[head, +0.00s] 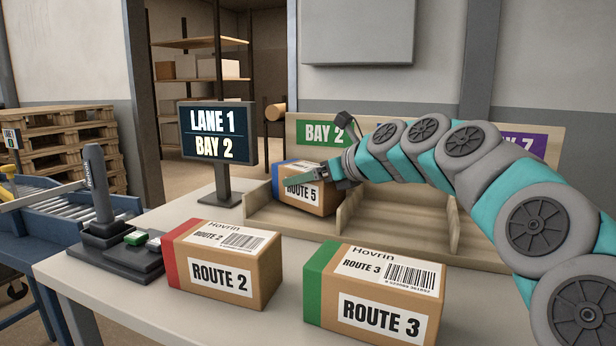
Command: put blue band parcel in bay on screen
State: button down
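The blue band parcel (307,199) is a brown box with a blue left end and a "ROUTE 5" label. It is at the left bay of the wooden rack (375,222), under the green "BAY 2" sign (324,132). Whether it rests on the bay floor or hangs just above it is unclear. My gripper (322,176) is at the parcel's upper right part and overlaps it in view. Its fingertips are small and partly hidden, so its grip is unclear. The screen (218,133) reads "LANE 1, BAY 2".
A red band "ROUTE 2" parcel (223,280) and a green band "ROUTE 3" parcel (383,318) stand on the table (290,318) in front of the rack. A scanner on a stand (97,195) is at left. My arm hides much of the right bays.

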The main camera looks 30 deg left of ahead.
aim_at(321, 199)
jog(key=shift+f, duration=0.5)
grip_release()
jog(key=v, duration=0.7)
jog(key=shift+d+r, duration=0.1)
jog(key=shift+d, duration=0.05)
jog(key=shift+s+d, duration=0.1)
jog(key=shift+d, duration=0.15)
